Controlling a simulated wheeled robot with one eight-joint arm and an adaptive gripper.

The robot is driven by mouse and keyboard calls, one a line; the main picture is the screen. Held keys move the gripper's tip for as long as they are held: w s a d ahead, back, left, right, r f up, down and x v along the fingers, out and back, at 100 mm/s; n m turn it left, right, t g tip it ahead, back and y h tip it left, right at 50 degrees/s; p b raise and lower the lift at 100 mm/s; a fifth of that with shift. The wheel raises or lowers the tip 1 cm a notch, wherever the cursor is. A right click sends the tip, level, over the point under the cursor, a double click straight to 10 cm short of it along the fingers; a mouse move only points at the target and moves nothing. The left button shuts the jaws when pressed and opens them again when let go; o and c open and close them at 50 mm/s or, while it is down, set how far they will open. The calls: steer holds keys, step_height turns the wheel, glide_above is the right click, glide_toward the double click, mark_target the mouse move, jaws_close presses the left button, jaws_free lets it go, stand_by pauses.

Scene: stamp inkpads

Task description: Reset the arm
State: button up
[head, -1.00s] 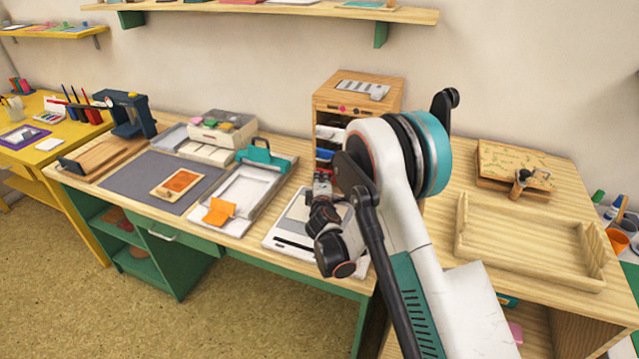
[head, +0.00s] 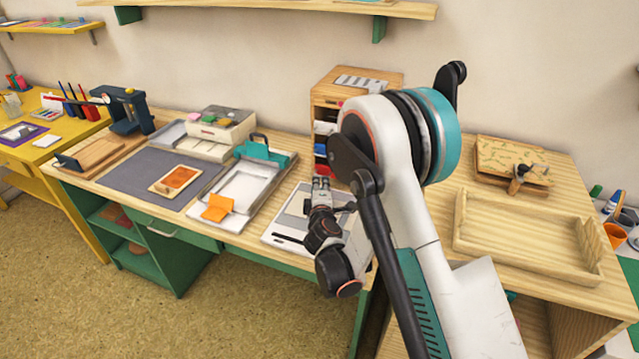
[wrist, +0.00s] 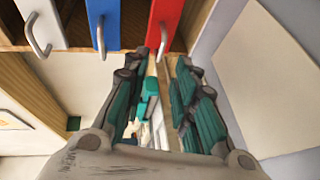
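My gripper (head: 320,183) is in front of the small wooden drawer cabinet, above the back edge of a grey-and-white flat pad. In the wrist view my gripper (wrist: 160,70) has its two teal-and-grey fingers apart, with a gap between them and nothing clearly held. The cabinet's red drawer (wrist: 168,15) is just beyond the fingertips, with the blue drawer (wrist: 120,20) and white drawer (wrist: 45,22) beside it, each with a metal handle. My arm hides the cabinet's right part in the head view.
The flat pad (head: 285,228) lies below my gripper. A metal tray with a teal clamp (head: 262,152) and an orange card (head: 217,207) are to the left. A wooden tray (head: 525,262) stands to the right. A wall shelf (head: 270,10) is above.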

steer(key=shift+s, duration=0.1)
stand_by(0.4)
steer(key=s+d+r+m+g+h+p, duration=0.1)
steer(key=s+d+r+m+g, duration=0.1)
steer(key=s+d+r+m, duration=0.5)
steer(key=s+d+r+m+g+h, duration=0.15)
steer(key=s+d+r, duration=0.35)
steer(key=d+r, duration=0.6)
steer(key=s+d+m+g, duration=0.1)
steer(key=s+m, duration=0.2)
steer(key=s, duration=0.6)
steer(key=s+d+m+g+y, duration=0.1)
steer(key=s+m+g, duration=0.1)
steer(key=s, duration=0.7)
steer(key=s+d+m+g+b, duration=0.1)
steer(key=s+m, duration=0.3)
steer(key=s, duration=0.5)
steer(key=shift+s+d+r+g+y, duration=0.25)
steer(key=shift+d+r+g+y, duration=0.15)
steer(key=shift+g, duration=0.15)
